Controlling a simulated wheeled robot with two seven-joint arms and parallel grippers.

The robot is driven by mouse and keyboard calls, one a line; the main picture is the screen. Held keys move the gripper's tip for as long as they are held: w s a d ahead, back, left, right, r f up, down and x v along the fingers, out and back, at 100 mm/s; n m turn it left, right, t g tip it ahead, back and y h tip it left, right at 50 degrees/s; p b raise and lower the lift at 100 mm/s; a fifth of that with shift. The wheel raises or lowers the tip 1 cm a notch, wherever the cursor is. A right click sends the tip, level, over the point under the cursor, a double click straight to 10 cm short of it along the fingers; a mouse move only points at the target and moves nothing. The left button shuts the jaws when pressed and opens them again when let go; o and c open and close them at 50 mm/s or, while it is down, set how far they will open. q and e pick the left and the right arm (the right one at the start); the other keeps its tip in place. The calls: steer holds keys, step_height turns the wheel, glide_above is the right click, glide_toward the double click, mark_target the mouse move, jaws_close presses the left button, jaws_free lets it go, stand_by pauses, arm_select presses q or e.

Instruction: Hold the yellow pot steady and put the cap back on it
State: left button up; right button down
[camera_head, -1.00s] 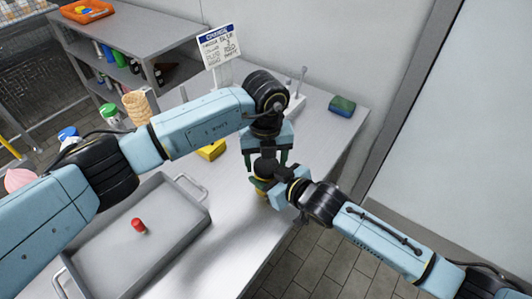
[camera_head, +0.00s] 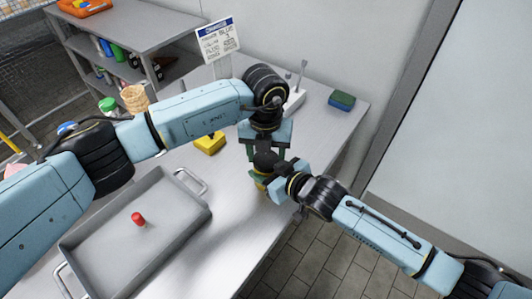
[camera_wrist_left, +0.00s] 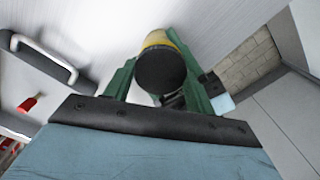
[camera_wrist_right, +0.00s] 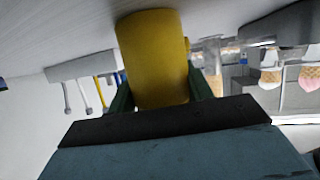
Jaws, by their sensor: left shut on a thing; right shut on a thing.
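The yellow pot (camera_head: 261,184) stands at the table's front edge, mostly hidden in the head view by my grippers. My right gripper (camera_head: 272,183) is shut on its side, and the yellow body (camera_wrist_right: 155,55) shows between the green fingers in the right wrist view. My left gripper (camera_head: 266,154) points down above the pot, its green fingers shut on the round black cap (camera_head: 264,162). In the left wrist view the cap (camera_wrist_left: 160,71) overlaps the pot's yellow edge (camera_wrist_left: 156,39). I cannot tell whether the cap touches or is seated on the pot.
A grey tray (camera_head: 73,240) with a red object (camera_head: 138,219) lies at the left. A yellow block (camera_head: 210,143) sits behind my left arm. A green-blue sponge (camera_head: 341,100) and a sign (camera_head: 219,40) are further back. The table's front edge runs close beside the pot.

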steer(key=shift+d+f, duration=0.1)
arm_select(q)
steer(key=o, duration=1.1)
steer(key=shift+r, duration=0.1)
step_height(320, 180, up, 4)
steer(key=shift+r, duration=0.2)
steer(key=shift+c, duration=1)
steer(key=shift+r, duration=0.2)
steer(key=shift+c, duration=0.4)
step_height(320, 180, up, 3)
steer(key=n, duration=0.3)
